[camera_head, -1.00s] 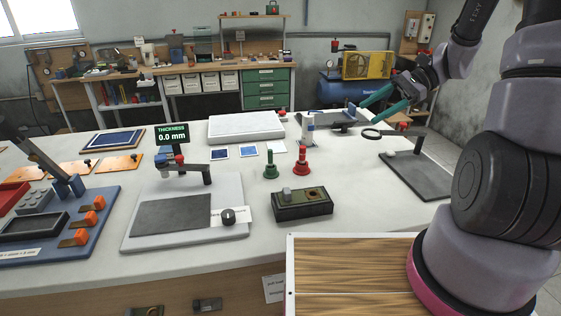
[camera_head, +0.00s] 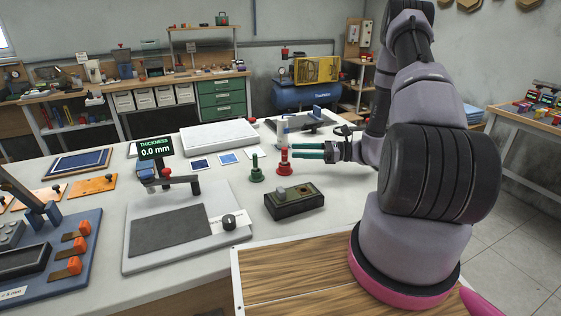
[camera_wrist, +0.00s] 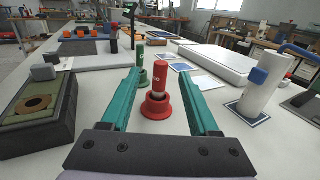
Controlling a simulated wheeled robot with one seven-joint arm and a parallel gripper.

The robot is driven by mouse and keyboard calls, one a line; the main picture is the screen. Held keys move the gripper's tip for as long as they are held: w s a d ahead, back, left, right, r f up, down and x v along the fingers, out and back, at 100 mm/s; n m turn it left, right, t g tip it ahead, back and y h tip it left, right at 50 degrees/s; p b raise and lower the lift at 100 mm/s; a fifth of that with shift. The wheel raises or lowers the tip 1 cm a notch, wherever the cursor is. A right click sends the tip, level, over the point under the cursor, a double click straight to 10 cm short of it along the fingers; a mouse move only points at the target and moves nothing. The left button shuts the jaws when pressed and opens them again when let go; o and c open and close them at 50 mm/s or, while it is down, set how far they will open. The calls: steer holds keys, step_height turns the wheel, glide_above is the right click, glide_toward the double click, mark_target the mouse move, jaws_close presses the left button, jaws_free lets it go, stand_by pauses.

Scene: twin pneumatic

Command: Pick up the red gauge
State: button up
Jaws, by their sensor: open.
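The red gauge (camera_head: 284,161) stands upright on the white table, with a wide round base and a thin stem. In the wrist view the red gauge (camera_wrist: 156,98) stands between the two teal fingers, near their tips. My gripper (camera_head: 296,151) is open and level, low over the table, its fingers pointing left at the gauge in the head view. It also shows in the wrist view (camera_wrist: 160,78). I cannot tell whether either finger touches the gauge. A similar green gauge (camera_head: 256,170) stands just beyond the red one, upright.
A dark box (camera_head: 294,200) with a round hole lies near the gripper, at its left in the wrist view. A white cylinder (camera_wrist: 262,84) stands on the right there. A thickness gauge stand (camera_head: 180,222) and blue sample cards (camera_head: 228,157) lie further left.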

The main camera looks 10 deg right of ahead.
steer(key=x, duration=0.8)
steer(key=shift+w+a+r, duration=0.1)
steer(key=shift+a+r, duration=0.05)
steer(key=shift+r, duration=0.1)
jaws_close()
